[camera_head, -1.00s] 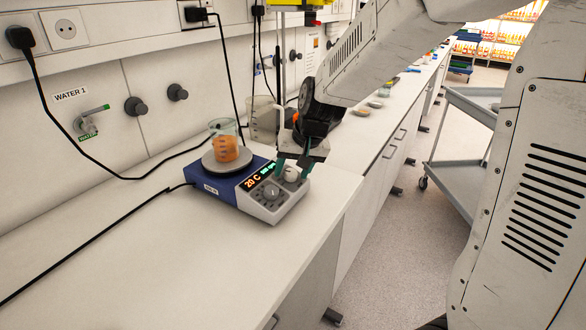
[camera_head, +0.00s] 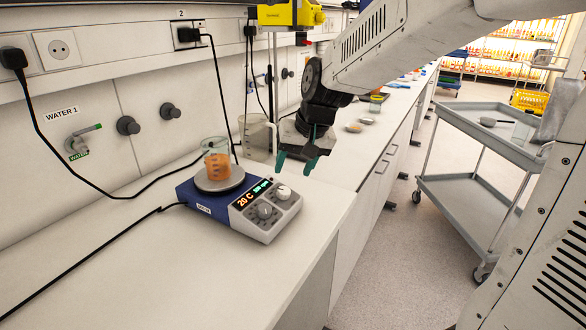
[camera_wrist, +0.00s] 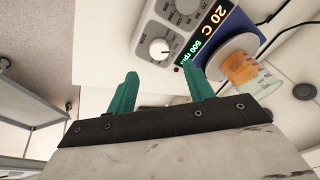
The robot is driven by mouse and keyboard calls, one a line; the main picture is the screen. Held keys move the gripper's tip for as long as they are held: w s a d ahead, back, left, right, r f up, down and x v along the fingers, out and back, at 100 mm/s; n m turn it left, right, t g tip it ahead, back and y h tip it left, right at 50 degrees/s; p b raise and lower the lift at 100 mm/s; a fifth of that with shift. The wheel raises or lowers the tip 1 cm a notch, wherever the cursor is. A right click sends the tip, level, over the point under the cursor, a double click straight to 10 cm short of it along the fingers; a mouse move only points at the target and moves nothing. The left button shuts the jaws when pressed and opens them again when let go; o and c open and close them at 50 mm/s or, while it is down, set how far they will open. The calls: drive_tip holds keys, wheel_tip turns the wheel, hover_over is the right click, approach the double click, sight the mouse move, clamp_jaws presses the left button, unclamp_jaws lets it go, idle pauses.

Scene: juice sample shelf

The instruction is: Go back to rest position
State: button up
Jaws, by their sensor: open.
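My gripper (camera_head: 296,163) is open and empty, its green fingers pointing down in the air above and behind the hotplate's right end. In the wrist view, the two green fingers of my gripper (camera_wrist: 163,92) are spread apart with nothing between them. The blue and white hotplate stirrer (camera_head: 205,203) stands on the bench, with its display reading 20 C. It also shows in the wrist view (camera_wrist: 150,42). A glass beaker with orange liquid (camera_head: 218,165) stands on its round plate. The fingers are apart from the knobs.
A clear jug (camera_head: 255,137) stands behind the hotplate. Small dishes (camera_head: 355,127) lie farther along the bench (camera_head: 110,255). A grey two-tier trolley (camera_head: 470,200) stands right of the aisle. Black cables (camera_head: 90,245) cross the left bench. The floor (camera_head: 400,260) between is clear.

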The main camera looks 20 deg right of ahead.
drive_tip(key=s+d+r+n+g+h, duration=0.1)
drive_tip(key=s+d+n+g, duration=0.1)
drive_tip(key=s, duration=2.5)
drive_tip(key=shift+s+r+n+g+h, duration=0.2)
drive_tip(key=shift+r+n+g+h, duration=0.1)
drive_tip(key=shift+h, duration=0.1)
